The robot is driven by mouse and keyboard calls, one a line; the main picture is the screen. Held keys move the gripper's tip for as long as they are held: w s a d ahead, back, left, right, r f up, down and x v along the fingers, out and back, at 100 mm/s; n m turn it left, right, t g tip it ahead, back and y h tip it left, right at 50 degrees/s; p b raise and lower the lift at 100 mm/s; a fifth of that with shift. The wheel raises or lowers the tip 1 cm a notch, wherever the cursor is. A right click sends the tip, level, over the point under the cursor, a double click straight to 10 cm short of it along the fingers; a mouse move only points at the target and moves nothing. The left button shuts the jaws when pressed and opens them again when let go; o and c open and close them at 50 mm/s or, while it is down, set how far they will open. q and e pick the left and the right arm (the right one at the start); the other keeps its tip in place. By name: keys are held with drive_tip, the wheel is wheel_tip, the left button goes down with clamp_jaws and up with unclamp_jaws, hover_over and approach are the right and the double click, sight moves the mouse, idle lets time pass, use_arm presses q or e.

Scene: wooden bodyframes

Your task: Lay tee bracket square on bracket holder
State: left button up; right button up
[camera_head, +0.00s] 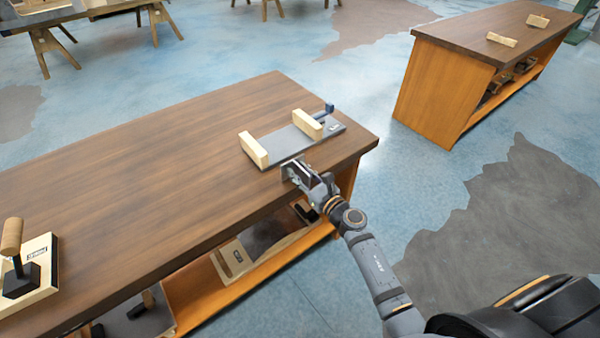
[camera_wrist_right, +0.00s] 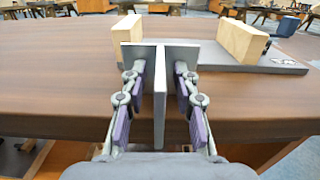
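My right gripper (camera_head: 296,171) is at the front edge of the workbench, just in front of the bracket holder. It is shut on a grey metal tee bracket (camera_wrist_right: 160,95). In the right wrist view the bracket's web stands upright between the fingers (camera_wrist_right: 160,78), and its cross plate spreads to both sides beyond them. The bracket holder (camera_head: 290,142) is a grey plate with two pale wooden blocks, at the bench's right end. In the wrist view the holder (camera_wrist_right: 280,66) lies behind the bracket, apart from it as far as I can tell. My left gripper is out of view.
The bench top (camera_head: 130,150) is clear left of the holder. A wooden-handled tool on a pale board (camera_head: 40,268) sits at its left end. A shelf (camera_head: 275,258) below holds several parts. A second bench (camera_head: 480,35) stands at the back right.

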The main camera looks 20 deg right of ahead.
drive_tip(key=shift+s+d+f, duration=0.1)
drive_tip(key=shift+s, duration=0.15)
drive_tip(key=b+v, duration=0.3)
drive_tip(key=v, duration=0.7)
drive_tip(key=shift+d+r+b, duration=0.2)
drive_tip(key=shift+r+b, duration=0.2)
drive_tip(key=shift+w, duration=0.15)
